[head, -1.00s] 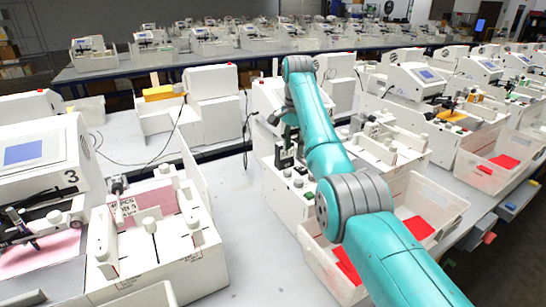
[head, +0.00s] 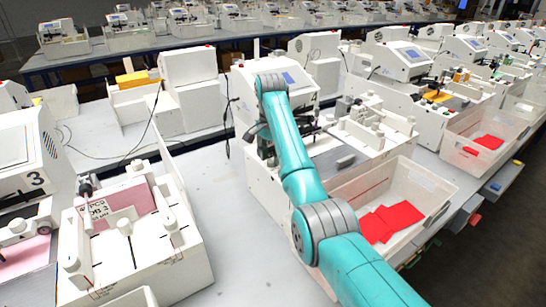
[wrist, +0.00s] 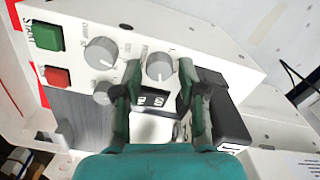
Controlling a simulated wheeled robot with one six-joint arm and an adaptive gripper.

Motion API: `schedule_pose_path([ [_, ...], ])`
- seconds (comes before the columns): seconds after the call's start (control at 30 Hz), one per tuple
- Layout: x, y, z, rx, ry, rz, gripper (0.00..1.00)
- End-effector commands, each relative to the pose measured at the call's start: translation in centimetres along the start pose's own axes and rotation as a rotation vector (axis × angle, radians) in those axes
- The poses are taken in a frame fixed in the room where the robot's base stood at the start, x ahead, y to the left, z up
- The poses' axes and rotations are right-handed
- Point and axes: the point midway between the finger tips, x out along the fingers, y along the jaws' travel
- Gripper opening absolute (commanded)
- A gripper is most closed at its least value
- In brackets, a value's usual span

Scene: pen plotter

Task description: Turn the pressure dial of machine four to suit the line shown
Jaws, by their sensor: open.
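My gripper (wrist: 160,88) is open, with one finger on each side of that dial in the picture. I cannot tell whether they touch it.
Machine 3 (head: 28,150) stands at the left with pink sheets in its bed. A clear bin (head: 440,186) with red pieces stands to the right of my arm. Grey table (head: 225,190) is bare between the machines. A dark cable (head: 228,125) hangs beside the machine.

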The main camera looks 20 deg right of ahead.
Motion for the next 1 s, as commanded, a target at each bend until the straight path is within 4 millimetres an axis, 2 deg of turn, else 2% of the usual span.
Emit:
schedule_pose_path([
  [0.2, 1.12, 0.10, 0.52, 0.000, 0.000, 0.000, 0.41],
  [0.47, 1.16, 0.11, 0.53, 0.000, 0.000, 0.000, 0.41],
  [0.63, 1.15, 0.12, 0.52, 0.000, 0.000, 0.000, 0.00],
  [1.0, 1.14, 0.13, 0.51, -0.042, 0.000, 0.000, 0.00],
])
